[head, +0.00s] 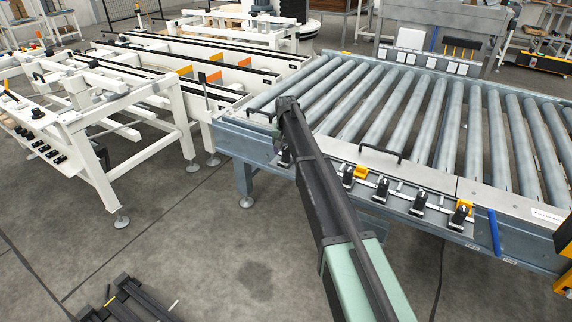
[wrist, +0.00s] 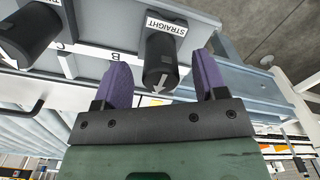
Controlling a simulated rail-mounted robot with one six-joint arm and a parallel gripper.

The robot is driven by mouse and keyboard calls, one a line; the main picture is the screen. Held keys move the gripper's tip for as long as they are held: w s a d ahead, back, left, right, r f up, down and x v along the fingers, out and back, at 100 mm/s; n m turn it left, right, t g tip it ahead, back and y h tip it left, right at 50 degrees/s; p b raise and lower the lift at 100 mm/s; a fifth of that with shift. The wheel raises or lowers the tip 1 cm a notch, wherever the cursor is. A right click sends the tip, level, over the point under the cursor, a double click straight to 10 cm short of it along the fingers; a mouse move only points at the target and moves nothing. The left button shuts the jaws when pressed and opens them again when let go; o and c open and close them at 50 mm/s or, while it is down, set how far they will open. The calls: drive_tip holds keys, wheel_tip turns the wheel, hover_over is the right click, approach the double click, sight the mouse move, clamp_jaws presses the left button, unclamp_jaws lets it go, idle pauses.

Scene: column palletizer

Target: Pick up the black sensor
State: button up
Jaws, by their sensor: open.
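In the wrist view, a black cylindrical sensor (wrist: 161,47) with a white arrow on its end sits at a white label reading STRAIGHT. My gripper (wrist: 161,66) is open, its two purple fingers on either side of the sensor with gaps showing. I cannot tell how deep the sensor lies between them. A second black sensor (wrist: 32,34) is at the left, outside the fingers. In the head view, several black sensors (head: 381,187) line the conveyor's front rail; my arm mostly hides my gripper and the leftmost sensor (head: 285,157).
The grey roller conveyor (head: 235,133) fills the right. A black handle (head: 385,152), yellow blocks (head: 361,172) and a blue strip (head: 494,232) are along its front side. A white frame machine (head: 85,133) stands left. The floor (head: 180,235) in front is mostly clear.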

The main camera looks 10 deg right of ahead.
sight(286, 155)
wheel_tip(286, 155, down, 4)
drive_tip(key=shift+r+b, duration=0.25)
drive_tip(key=shift+b, duration=0.65)
drive_tip(key=shift+r, duration=0.25)
drive_tip(key=c, duration=1)
drive_tip(key=shift+r+p, duration=0.1)
drive_tip(key=shift+p, duration=0.25)
wheel_tip(286, 155, up, 20)
drive_tip(key=p, duration=1.9)
drive_tip(key=shift+a+p, duration=0.1)
drive_tip(key=shift+p, duration=0.3)
